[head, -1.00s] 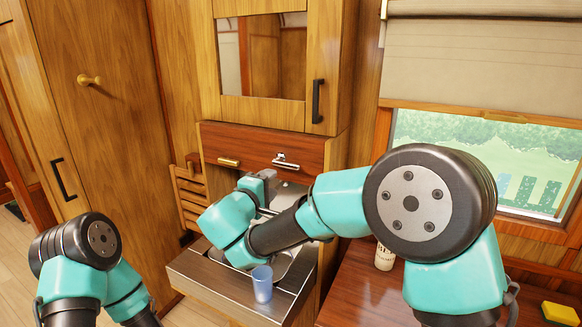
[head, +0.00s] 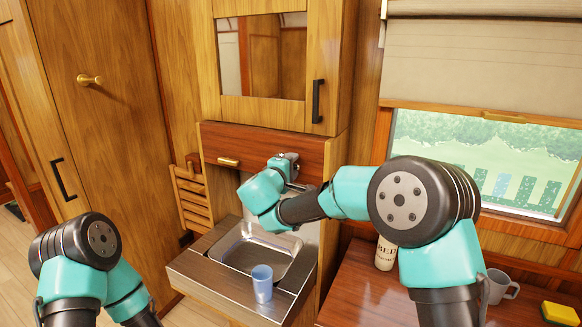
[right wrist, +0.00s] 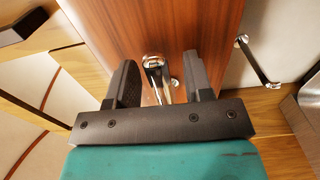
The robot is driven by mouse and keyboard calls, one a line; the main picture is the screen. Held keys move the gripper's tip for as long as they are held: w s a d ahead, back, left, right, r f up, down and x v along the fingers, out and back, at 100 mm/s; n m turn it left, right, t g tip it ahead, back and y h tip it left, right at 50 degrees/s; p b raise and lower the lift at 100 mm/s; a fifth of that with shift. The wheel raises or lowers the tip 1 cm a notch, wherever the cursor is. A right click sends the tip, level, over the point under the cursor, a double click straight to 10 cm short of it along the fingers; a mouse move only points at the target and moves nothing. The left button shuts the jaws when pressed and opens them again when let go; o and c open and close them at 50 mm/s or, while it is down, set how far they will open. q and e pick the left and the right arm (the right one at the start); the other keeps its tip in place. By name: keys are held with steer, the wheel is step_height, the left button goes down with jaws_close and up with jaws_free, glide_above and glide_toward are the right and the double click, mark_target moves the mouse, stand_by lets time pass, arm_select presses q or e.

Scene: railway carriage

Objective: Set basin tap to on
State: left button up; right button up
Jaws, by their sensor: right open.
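The chrome basin tap (right wrist: 155,72) on the reddish wood panel shows between my two fingers in the right wrist view. My right gripper (right wrist: 162,62) is open, with one dark finger on each side of the tap; I cannot tell whether either touches it. In the head view my right gripper (head: 290,160) is at the panel above the basin and hides most of the tap. The metal basin (head: 225,245) is below it. My left arm is at the lower left of the head view, its gripper out of the picture.
A blue cup (head: 262,284) stands on the basin's front rim. A bottle (head: 385,254), a grey mug (head: 500,287) and a yellow sponge (head: 560,313) are on the wooden table at right. A second chrome fitting (right wrist: 257,62) shows in the wrist view.

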jaws_close()
stand_by(0.4)
